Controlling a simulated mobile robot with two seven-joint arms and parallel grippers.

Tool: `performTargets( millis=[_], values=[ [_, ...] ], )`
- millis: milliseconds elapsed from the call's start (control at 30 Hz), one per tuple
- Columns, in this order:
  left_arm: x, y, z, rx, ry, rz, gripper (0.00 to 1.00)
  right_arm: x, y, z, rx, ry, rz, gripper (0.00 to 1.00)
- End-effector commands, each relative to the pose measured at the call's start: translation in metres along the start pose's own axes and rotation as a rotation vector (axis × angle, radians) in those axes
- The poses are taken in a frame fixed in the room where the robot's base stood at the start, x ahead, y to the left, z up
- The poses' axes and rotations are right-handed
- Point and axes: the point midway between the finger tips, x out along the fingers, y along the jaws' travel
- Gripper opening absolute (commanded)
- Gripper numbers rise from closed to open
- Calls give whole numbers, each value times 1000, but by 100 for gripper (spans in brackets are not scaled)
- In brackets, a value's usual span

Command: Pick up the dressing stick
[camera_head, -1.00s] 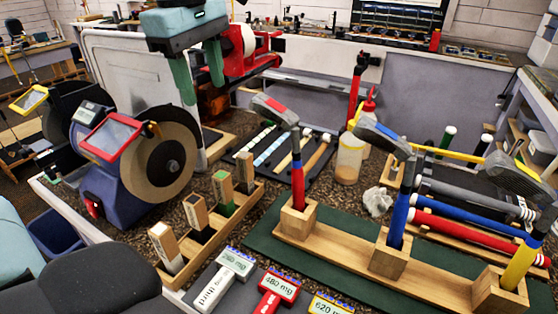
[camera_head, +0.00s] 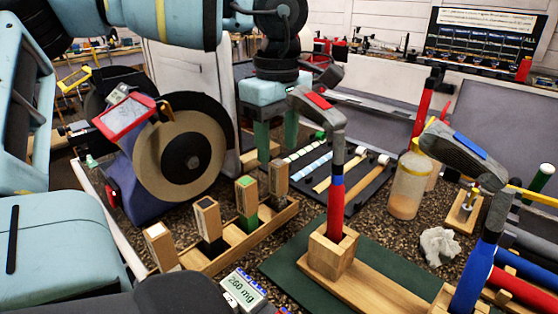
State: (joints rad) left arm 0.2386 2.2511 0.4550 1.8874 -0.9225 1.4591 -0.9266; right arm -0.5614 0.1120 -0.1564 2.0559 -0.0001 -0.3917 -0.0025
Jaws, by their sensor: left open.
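I cannot tell for certain which thing is the dressing stick. Several upright wooden blocks stand in a narrow wooden tray (camera_head: 213,262). The rearmost plain brown block (camera_head: 279,183) is close below my left gripper in the picture, and a green-based block (camera_head: 246,196) stands in front of it. My left gripper (camera_head: 277,150) is open and empty, pointing down, its green fingers apart in line with the rearmost block. Its height above the block is hard to judge. My right gripper is out of view.
A bench grinder (camera_head: 186,155) stands left of the tray. A dark mat (camera_head: 366,188) with pale strips and handled tools lies behind. A bottle (camera_head: 408,187) stands farther right.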

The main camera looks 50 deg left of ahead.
Motion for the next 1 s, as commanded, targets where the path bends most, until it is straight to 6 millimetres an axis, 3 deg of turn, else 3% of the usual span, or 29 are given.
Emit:
performTargets(
  millis=[133, 400, 733, 1000],
  values=[
    [9, 0, 0, 1, 0, 0, 49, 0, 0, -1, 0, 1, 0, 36],
    [45, 2, 0, 1, 0, -2, 49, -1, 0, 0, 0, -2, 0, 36],
    [51, 2, 0, 1, 0, 2, 49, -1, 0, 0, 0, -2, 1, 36],
    [51, 2, 0, 1, 0, 2, 15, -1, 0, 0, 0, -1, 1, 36]
  ],
)
